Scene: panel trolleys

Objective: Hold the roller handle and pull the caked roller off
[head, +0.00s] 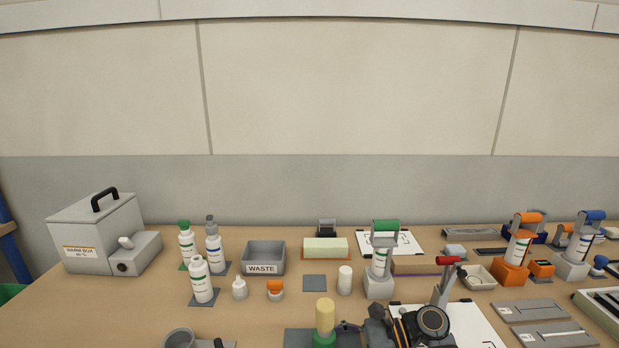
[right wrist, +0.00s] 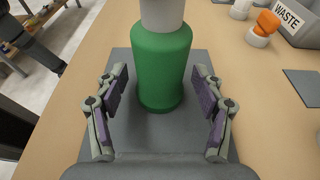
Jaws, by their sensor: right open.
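The roller stands upright at the front edge of the head view. Its pale yellow roller sleeve (head: 325,314) sits above a green handle (head: 324,341). In the right wrist view the green handle (right wrist: 161,65) stands on a dark grey mat (right wrist: 140,142), with a pale grey part above it cut off by the frame top. My right gripper (right wrist: 161,92) is open, with one finger on each side of the handle and a visible gap on both sides. It also shows in the head view (head: 350,327), just right of the roller. My left gripper is not seen.
A grey WASTE bin (head: 264,257) stands behind, left of the roller. The right side is crowded with dispensers.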

